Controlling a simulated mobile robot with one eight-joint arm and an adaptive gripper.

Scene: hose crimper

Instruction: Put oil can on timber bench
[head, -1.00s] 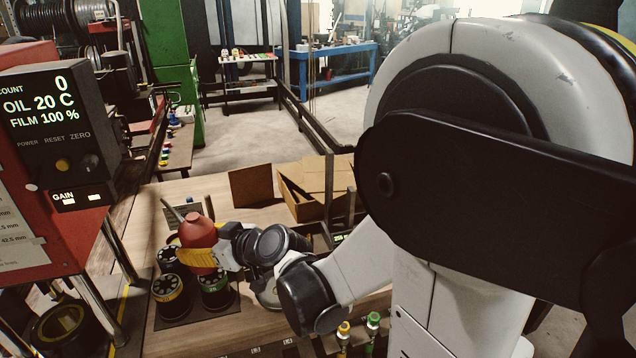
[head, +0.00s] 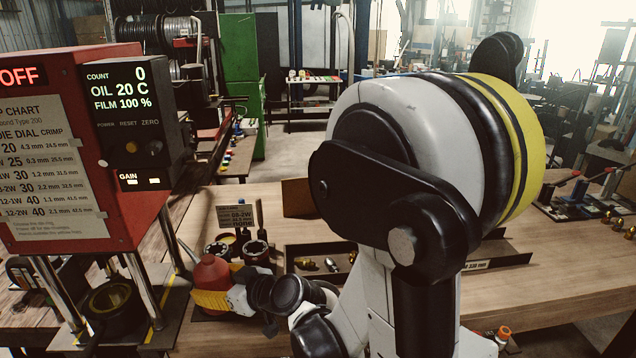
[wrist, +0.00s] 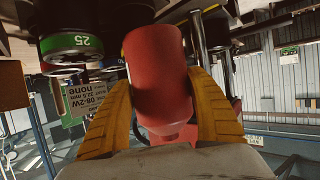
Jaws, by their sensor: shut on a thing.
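The oil can (head: 212,275) is red and rounded, with a thin grey spout pointing up and left. My gripper (head: 212,298) has yellow fingers and is shut around the can's body. In the wrist view the can (wrist: 155,75) sits between the two yellow fingers (wrist: 165,105). The wooden bench top (head: 540,275) runs behind and right of my arm. The can is in front of it in the head view, close to the red crimper's legs; whether its base touches anything is hidden.
The red crimper (head: 90,190) with its readout stands at left. Black dies (head: 255,250) and a label card (head: 237,215) are just beyond the can. A tray of brass fittings (head: 320,262) lies right of them. Bare wood shows at right (head: 500,305).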

